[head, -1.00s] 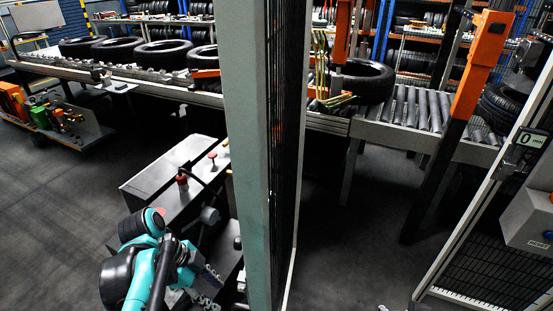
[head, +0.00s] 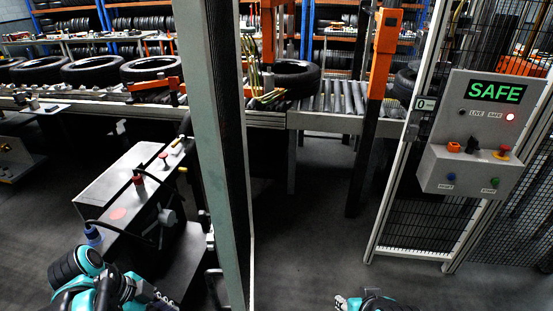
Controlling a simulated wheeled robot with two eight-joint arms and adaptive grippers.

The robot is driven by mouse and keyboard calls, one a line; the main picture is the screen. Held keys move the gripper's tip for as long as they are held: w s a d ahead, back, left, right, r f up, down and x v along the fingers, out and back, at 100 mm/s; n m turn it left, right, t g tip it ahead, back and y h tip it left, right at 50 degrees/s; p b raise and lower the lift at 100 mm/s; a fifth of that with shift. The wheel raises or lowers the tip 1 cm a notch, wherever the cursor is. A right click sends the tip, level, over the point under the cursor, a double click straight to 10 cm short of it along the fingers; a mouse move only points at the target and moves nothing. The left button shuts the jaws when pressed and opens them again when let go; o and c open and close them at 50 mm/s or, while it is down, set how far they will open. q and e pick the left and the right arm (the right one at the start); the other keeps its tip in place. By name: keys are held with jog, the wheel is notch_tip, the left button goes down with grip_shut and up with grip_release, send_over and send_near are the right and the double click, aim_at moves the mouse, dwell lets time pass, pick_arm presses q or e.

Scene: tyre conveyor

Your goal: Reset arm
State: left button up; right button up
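My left arm, teal and black, comes in at the bottom left of the head view. Its gripper (head: 160,298) is dark and sits low at the picture's bottom edge, in front of a grey console box; whether its fingers are open cannot be made out. A small part of my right arm (head: 372,302) shows at the bottom edge, right of centre. Its gripper end is cut off or too small to read. Neither gripper visibly holds anything.
A grey post (head: 215,150) stands upright close in front. The grey console (head: 125,200) with knobs is at left. A conveyor (head: 335,115) carrying tyres runs across the back. A control panel (head: 478,135) reading SAFE hangs on the fence at right. The floor (head: 305,245) between is clear.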

pick_arm(q)
jog(key=w+d+n+t+y, duration=0.4)
jog(key=w+d+n+t, duration=0.1)
jog(key=n, duration=0.9)
jog(key=shift+d+n+t, duration=0.3)
jog(key=shift+d+t, duration=0.2)
jog(key=shift+d, duration=0.15)
